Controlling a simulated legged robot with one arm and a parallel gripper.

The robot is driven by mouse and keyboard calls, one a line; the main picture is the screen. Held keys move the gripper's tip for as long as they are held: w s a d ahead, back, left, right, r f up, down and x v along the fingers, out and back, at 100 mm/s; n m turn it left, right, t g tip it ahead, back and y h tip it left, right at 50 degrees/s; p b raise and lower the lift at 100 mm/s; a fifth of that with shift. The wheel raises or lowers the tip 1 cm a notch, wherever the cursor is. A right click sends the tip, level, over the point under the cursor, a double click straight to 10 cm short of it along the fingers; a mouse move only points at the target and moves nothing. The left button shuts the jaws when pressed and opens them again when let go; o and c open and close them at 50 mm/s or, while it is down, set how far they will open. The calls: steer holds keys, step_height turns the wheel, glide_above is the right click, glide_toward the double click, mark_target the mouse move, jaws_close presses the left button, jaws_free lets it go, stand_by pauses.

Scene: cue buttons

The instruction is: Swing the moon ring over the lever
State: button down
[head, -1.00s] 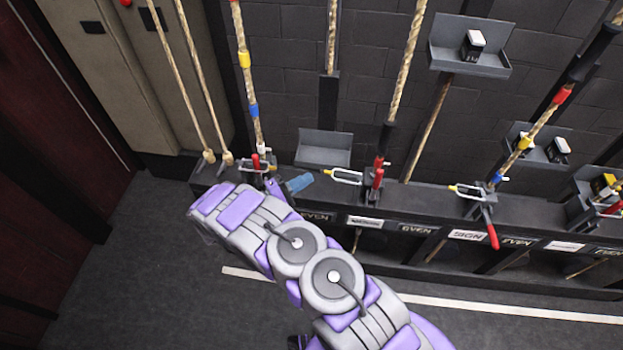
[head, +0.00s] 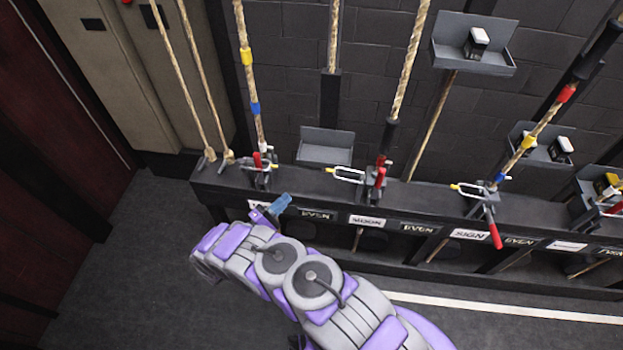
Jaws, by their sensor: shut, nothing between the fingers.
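The label MOON (head: 367,221) is on the front of the black rail in the head view. Above it, a pale ring (head: 348,174) with a yellow end sticks out to the left of a red lever (head: 380,178). The lever stands upright by its rope. The ring's right end is close to the lever, but I cannot tell whether it touches it. My gripper (head: 280,203) has bluish fingers, shut and empty. It is in front of the rail, left of the moon ring and apart from it, and partly covers the leftmost label.
Another ring and red lever (head: 258,164) stand at the rail's left end. The SIGN station (head: 469,234) is to the right, its red lever (head: 495,234) pointing down. A grey tray (head: 325,146) sits behind the rail. The floor (head: 130,260) at left is clear.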

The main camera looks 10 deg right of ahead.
steer(key=s+d+r+b+x, duration=0.1)
steer(key=s+b+x, duration=0.1)
steer(key=x, duration=1.1)
steer(key=shift+s+b, duration=0.15)
steer(key=shift+b, duration=0.35)
steer(key=shift+d, duration=0.1)
steer(key=shift+r+m+p, duration=0.4)
steer(key=shift+p, duration=0.1)
steer(key=shift+r+g, duration=0.3)
